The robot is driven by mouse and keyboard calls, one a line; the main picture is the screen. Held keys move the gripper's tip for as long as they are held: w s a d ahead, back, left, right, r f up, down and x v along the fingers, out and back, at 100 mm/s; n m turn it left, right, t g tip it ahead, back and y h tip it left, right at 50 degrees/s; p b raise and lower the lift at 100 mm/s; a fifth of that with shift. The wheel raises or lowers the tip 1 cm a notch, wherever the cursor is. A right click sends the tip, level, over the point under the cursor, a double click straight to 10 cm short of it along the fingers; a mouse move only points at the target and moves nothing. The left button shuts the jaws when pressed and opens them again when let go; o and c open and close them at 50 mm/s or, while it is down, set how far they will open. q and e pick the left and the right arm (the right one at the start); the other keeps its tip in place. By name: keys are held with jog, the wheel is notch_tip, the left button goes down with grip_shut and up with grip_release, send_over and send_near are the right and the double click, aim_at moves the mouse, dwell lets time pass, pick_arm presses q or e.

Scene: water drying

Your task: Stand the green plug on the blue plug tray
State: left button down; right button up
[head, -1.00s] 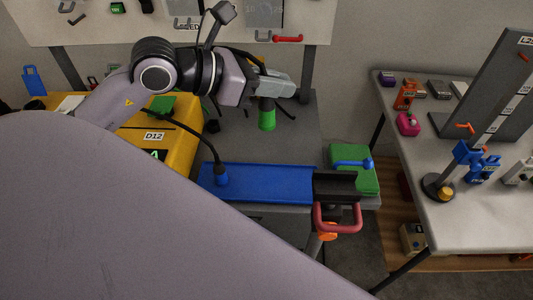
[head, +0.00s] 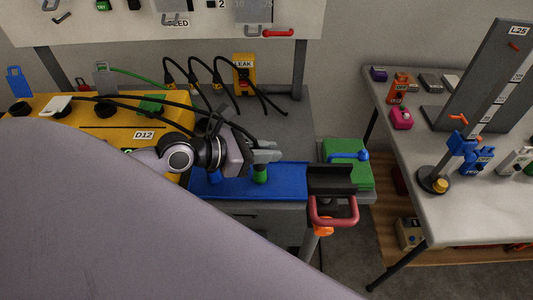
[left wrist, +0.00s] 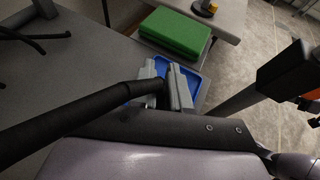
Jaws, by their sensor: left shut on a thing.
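The green plug (head: 261,174) is upright at the middle of the blue plug tray (head: 290,181). My left gripper (head: 264,156) is shut on its upper part. Its lower end is at the tray surface; I cannot tell whether it touches. In the left wrist view, the left gripper's fingers (left wrist: 166,86) close around a black cable end above the blue tray (left wrist: 193,82), and the green plug is hidden there. My right gripper is not in view.
A yellow D12 box (head: 120,134) with black cables is left of the tray. A green box (head: 350,175) and a black holder with a red handle (head: 334,212) are at its right. A LEAK unit (head: 244,75) stands behind.

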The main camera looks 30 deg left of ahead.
pick_arm(q)
jog(key=shift+f, duration=0.35)
jog(key=shift+f, duration=0.15)
jog(key=c, duration=1.1)
grip_release()
jog(key=b+v, duration=0.1)
jog(key=v, duration=1.1)
